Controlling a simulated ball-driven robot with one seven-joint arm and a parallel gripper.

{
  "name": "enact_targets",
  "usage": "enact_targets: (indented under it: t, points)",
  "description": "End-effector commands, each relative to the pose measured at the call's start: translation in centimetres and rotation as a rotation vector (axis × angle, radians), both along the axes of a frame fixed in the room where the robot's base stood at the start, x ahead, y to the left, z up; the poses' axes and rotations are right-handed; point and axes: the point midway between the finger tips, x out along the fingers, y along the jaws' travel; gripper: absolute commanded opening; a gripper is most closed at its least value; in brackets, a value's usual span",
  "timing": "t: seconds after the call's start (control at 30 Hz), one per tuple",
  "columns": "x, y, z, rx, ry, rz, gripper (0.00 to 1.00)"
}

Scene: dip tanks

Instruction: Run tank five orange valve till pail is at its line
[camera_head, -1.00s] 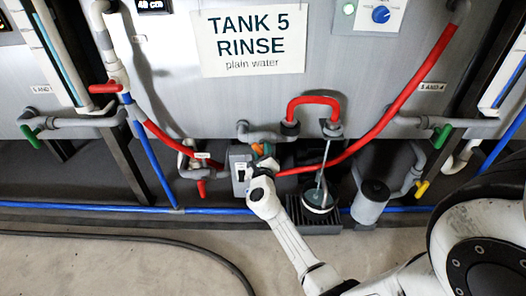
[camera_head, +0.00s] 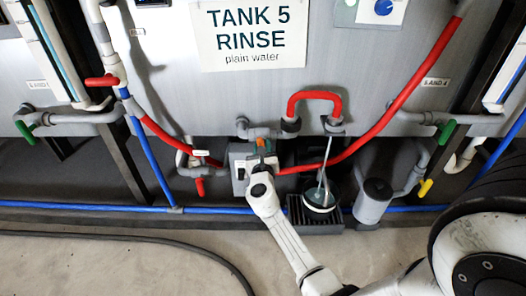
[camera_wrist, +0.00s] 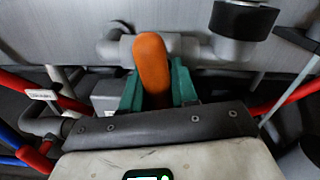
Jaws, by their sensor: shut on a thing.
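The orange valve handle (camera_wrist: 152,65) stands upright in the wrist view, on a grey pipe under the tank 5 sign (camera_head: 250,38). My gripper (camera_wrist: 157,92) has its green fingers closed on either side of the handle. In the head view the handle (camera_head: 262,143) is a small patch above my wrist. The pail (camera_head: 320,198) stands on a dark grate, right of my gripper. A thin pale streak (camera_head: 325,160) runs from the pipe end above down to it; I cannot tell whether it is water. The pail's line and level are too small to read.
Red hoses (camera_head: 408,95) curve on both sides of the valve. A grey canister (camera_head: 373,201) stands right of the pail. A blue pipe (camera_head: 110,208) runs low along the wall. A black hose (camera_head: 150,239) lies on the otherwise clear floor at left.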

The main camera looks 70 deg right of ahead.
Motion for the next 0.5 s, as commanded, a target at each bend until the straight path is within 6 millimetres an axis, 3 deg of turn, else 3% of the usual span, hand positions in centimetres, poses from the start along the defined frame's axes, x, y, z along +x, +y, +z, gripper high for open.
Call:
enact_targets:
  t: [0.5]
  points:
    - [0.10,0.09,-0.13,0.087,-0.207,0.001,0.00]
